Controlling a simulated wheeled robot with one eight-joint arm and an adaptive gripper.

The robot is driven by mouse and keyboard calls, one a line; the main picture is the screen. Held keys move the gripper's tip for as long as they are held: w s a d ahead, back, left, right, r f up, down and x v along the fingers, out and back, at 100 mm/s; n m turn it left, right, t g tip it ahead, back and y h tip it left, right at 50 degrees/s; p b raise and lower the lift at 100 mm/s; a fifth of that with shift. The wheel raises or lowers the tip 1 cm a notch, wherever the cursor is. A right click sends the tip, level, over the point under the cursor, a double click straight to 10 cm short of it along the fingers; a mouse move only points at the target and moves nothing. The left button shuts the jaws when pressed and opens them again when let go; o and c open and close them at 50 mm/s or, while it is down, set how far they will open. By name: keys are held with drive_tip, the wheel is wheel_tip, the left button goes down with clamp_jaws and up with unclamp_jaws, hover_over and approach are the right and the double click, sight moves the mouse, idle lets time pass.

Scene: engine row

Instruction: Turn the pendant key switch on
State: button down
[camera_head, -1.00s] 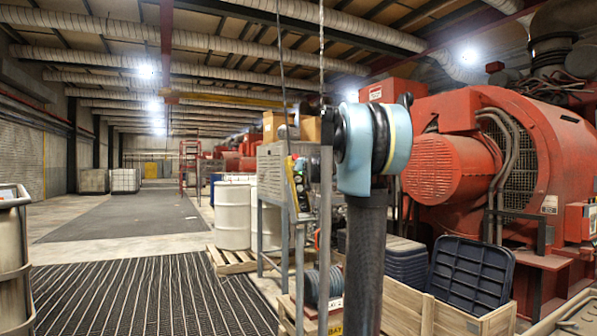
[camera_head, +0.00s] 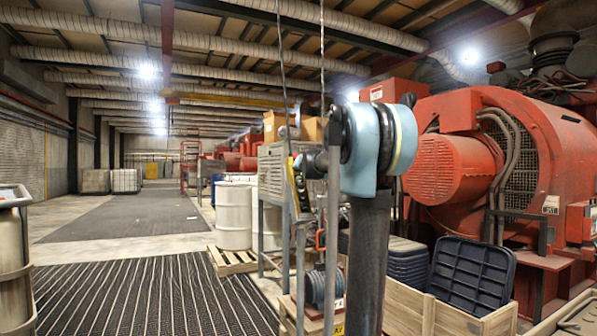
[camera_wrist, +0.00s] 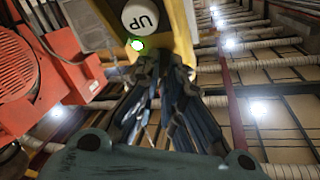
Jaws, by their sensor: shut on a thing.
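The yellow pendant (camera_head: 292,186) hangs on a cable left of my arm in the head view. In the wrist view, its yellow body (camera_wrist: 181,32) shows at the top, with a white round UP button (camera_wrist: 140,17) and a lit green lamp (camera_wrist: 137,44). My gripper (camera_wrist: 160,68) has its dark fingertips close together at the pendant's face, just below the button and beside the lamp. It is shut on the key switch, which the fingers hide, so its angle cannot be read. In the head view my arm hides the fingertips.
A grey cabinet on legs (camera_head: 272,172) stands behind the pendant. White drums (camera_head: 233,217) stand on a pallet further back. Wooden crates (camera_head: 452,318) and a dark plastic tray (camera_head: 470,275) sit low at right, before a large red engine (camera_head: 500,165). The matted aisle (camera_head: 140,285) at left is clear.

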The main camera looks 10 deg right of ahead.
drive_tip(key=c, duration=2)
unclamp_jaws()
drive_tip(key=shift+s, duration=0.1)
drive_tip(key=s, duration=1.1)
drive_tip(key=shift+s+d, duration=0.3)
drive_tip(key=shift+d, duration=0.05)
drive_tip(key=shift+f, duration=0.1)
